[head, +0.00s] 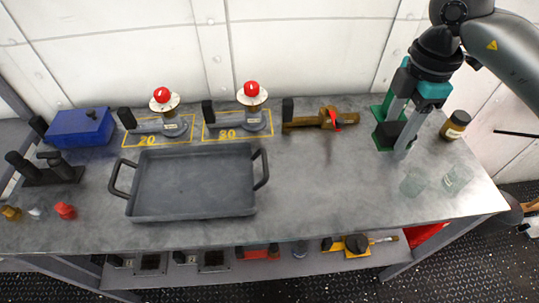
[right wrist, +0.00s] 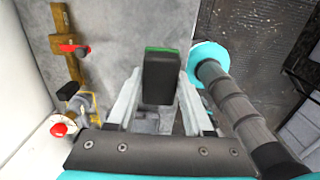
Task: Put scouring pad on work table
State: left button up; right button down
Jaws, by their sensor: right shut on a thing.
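The scouring pad (head: 386,137), dark with green edges, is partly hidden by my right gripper (head: 400,138) at the right of the work table (head: 320,190). The right gripper points down and is shut on the pad. In the right wrist view, the pad (right wrist: 160,78) shows as a dark block with a green far edge between the two fingers (right wrist: 158,108). The pad is over or at the grey table top, near its back right. I cannot tell whether it touches the surface. My left gripper is not in view.
A grey tray with handles (head: 195,182) fills the left middle. A brown jar (head: 455,125) and clear glasses (head: 412,182) stand close right of the gripper. A brass valve piece (head: 325,120) lies to its left. The table's front middle is clear.

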aim_at(361, 196)
notch_tip(361, 196, down, 20)
jog(key=shift+b, duration=1.05)
jog(key=shift+f, duration=0.1)
jog(key=shift+c, duration=1.5)
grip_release()
notch_tip(361, 196, up, 12)
jog(key=p, duration=0.1)
